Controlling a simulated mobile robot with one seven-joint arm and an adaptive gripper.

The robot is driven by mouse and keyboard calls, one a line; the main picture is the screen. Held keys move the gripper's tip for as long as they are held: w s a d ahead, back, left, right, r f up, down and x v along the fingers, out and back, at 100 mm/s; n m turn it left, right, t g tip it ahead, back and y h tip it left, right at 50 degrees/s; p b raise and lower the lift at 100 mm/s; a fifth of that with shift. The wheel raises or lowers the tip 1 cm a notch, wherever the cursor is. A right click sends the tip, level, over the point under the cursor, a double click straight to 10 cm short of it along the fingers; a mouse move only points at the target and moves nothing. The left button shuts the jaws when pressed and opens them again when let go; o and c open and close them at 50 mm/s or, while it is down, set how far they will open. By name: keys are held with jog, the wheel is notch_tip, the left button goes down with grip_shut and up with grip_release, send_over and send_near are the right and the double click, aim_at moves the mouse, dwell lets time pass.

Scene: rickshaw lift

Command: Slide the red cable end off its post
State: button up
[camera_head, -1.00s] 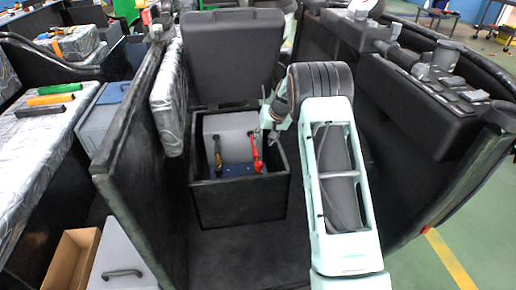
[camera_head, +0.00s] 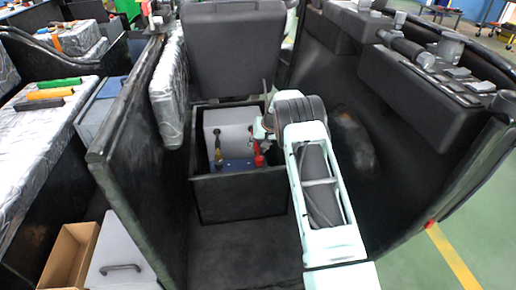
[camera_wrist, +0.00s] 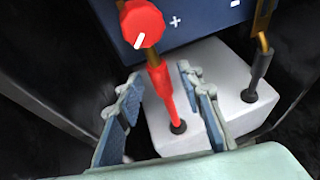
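The red cable end (camera_wrist: 140,24), a round red cap with a white mark, sits by the "+" of the blue battery (camera_wrist: 180,22). Its red sleeve (camera_wrist: 163,85) runs down to a hole in a white block (camera_wrist: 215,82). In the wrist view, my open gripper (camera_wrist: 162,76) has one finger on each side of the red sleeve, with gaps showing. Any contact is unclear. In the head view, the red cable (camera_head: 259,158) stands in the black box beside my gripper (camera_head: 264,134), whose fingertips are unclear there. The post under the cap is hidden.
A second, dark cable (camera_wrist: 260,72) with a brass-coloured end stands right of the red one, by the "−" mark. The black box's walls (camera_head: 240,197) surround the battery closely. A raised black seat (camera_head: 232,50) stands behind, and a tall black panel (camera_head: 125,150) rises left.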

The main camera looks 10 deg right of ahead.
grip_shut()
dwell(0.4)
jog(key=shift+w+f+b, duration=0.2)
jog(key=shift+w+b, duration=0.4)
jog(key=shift+b, duration=0.05)
jog(key=w+b, duration=0.3)
jog(key=shift+w, duration=0.15)
jog(key=shift+w+b, duration=0.25)
jog(key=shift+b, duration=0.25)
jog(key=shift+w+r, duration=0.1)
jog(key=shift+r, duration=0.05)
jog(key=shift+w+r+b, duration=0.1)
jog(key=shift+r+b, duration=0.2)
grip_release()
jog(key=shift+f, duration=0.2)
